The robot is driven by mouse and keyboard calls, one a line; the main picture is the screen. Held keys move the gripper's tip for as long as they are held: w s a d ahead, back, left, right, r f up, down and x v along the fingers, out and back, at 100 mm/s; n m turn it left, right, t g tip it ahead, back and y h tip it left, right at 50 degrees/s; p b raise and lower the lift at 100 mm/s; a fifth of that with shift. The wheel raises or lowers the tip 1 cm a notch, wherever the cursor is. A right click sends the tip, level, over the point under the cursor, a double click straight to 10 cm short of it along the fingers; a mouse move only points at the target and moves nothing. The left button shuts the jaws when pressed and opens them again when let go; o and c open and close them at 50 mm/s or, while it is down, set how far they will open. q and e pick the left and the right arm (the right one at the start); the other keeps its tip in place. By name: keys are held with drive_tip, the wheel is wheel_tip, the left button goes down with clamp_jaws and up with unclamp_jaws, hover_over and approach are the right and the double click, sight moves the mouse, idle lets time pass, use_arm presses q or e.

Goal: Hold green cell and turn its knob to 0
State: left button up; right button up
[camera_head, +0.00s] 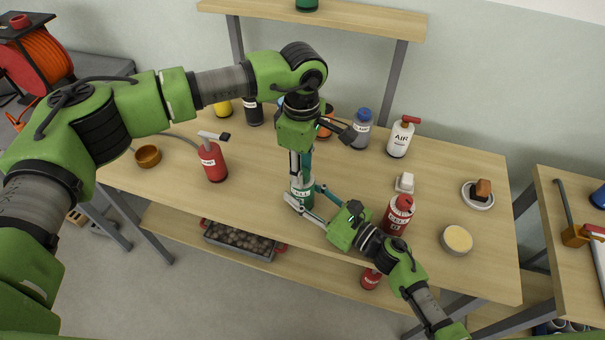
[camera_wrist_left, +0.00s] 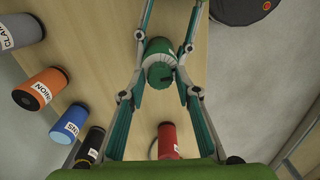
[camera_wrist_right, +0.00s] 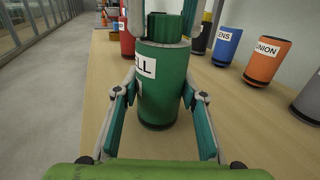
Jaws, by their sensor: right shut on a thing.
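The green cell (camera_head: 303,193) stands upright near the front edge of the workbench, with a white label reading "...LL" in the right wrist view (camera_wrist_right: 160,90). My right gripper (camera_head: 308,198) is shut on the cell's body, one finger on each side. The green knob (camera_wrist_right: 164,26) is on top of the cell. My left gripper (camera_head: 301,160) points down from above, its fingers on either side of the knob. They look open, with small gaps beside it. In the left wrist view, a dark mark shows on the knob (camera_wrist_left: 160,70); the scale cannot be read.
A red cell (camera_head: 397,214) and a white block (camera_head: 404,182) stand right of my right gripper. A red bottle (camera_head: 213,161) stands left. Several labelled bottles, including a white AIR bottle (camera_head: 400,138), line the back. A tray of round pieces (camera_head: 243,240) sits on the lower shelf.

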idle(0.4)
use_arm(q)
drive_tip(key=shift+r, duration=3)
use_arm(e)
drive_tip(key=o, duration=1.3)
